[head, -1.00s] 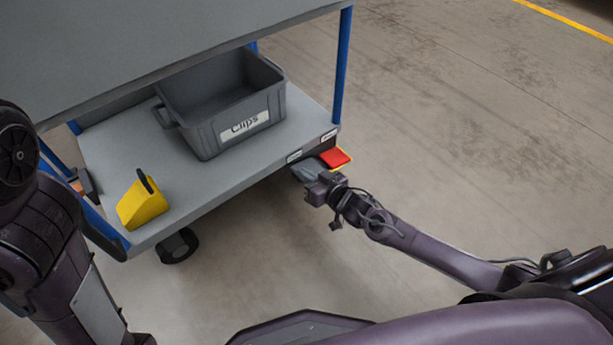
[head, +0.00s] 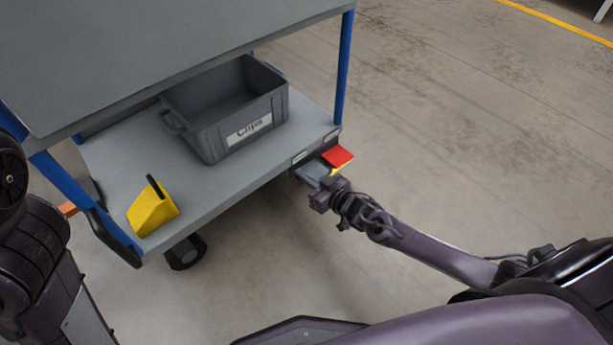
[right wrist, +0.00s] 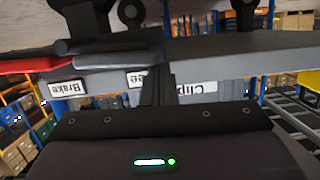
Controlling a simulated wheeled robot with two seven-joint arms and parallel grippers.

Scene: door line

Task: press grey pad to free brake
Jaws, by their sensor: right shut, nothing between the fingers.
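The grey pad (head: 312,173) sticks out low from the near right end of the cart's lower deck, beside the red pad (head: 338,156). My right gripper (head: 321,198) is shut and empty, just on the near side of the grey pad and partly hiding it. I cannot tell whether they touch. In the right wrist view, the shut fingers (right wrist: 159,82) point at the deck edge, with the grey pad (right wrist: 118,62) and red pad (right wrist: 35,66) to their left. Upside-down labels read "Brake" (right wrist: 68,88) and, partly hidden, "Free" (right wrist: 135,79). My left gripper is not visible.
The cart's lower deck (head: 240,178) carries a grey bin (head: 215,133) labelled "Clips" and a yellow wedge-shaped block (head: 152,209). A blue post (head: 343,70) rises behind the pads to the upper deck (head: 150,50). The floor (head: 470,130) to the right is clear.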

